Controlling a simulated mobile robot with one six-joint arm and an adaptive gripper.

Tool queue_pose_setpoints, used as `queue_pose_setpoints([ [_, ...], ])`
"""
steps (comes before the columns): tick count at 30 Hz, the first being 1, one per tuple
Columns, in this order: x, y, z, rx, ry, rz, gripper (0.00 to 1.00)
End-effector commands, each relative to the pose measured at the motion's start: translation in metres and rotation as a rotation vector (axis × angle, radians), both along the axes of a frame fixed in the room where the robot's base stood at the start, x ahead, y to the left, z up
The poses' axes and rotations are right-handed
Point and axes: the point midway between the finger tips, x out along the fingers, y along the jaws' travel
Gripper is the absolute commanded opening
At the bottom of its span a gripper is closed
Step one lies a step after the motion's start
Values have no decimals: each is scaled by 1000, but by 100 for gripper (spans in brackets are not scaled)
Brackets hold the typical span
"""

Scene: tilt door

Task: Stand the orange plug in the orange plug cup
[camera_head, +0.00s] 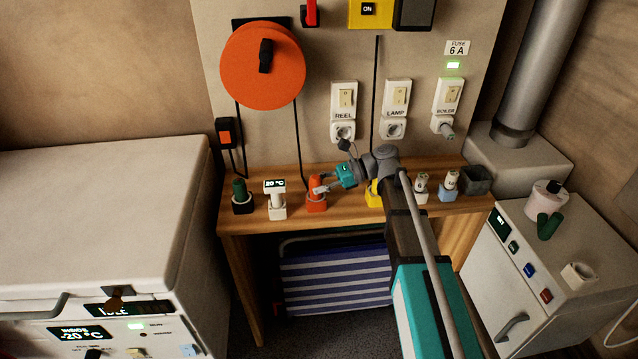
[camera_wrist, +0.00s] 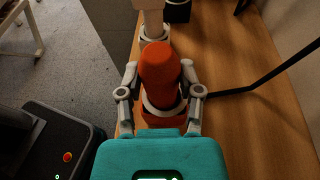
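The orange plug (camera_head: 317,181) is upright at the orange plug cup (camera_head: 316,206) on the wooden bench. In the wrist view the rounded orange plug (camera_wrist: 160,68) fills the space between my fingers, with a pale ring below its head. My gripper (camera_head: 323,186) reaches it from the right, roughly level. In the wrist view the fingertips of my gripper (camera_wrist: 160,72) lie against both sides of the plug, with no clear gap. How deep the plug sits in the cup is hidden.
A white plug (camera_head: 275,198) and a dark green plug (camera_head: 240,190) stand to the left. A yellow cup (camera_head: 374,194) is to the right, partly behind my arm. Black cords hang down the panel. The bench (camera_head: 340,217) has a bare front strip.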

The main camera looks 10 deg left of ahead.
Motion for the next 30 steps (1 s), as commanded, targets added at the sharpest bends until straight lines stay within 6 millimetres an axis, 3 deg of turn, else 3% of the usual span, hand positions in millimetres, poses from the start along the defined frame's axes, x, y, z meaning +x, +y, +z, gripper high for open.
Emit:
queue_pose_setpoints([
  [1,-2,-2,-5,-7,-1,-1,60],
  [5,-3,-2,-5,-7,-1,-1,84],
  [6,-3,-2,-5,-7,-1,-1,85],
  [20,-2,-3,-5,-8,-1,-2,85],
  [30,-2,-2,10,-7,-1,-2,85],
])
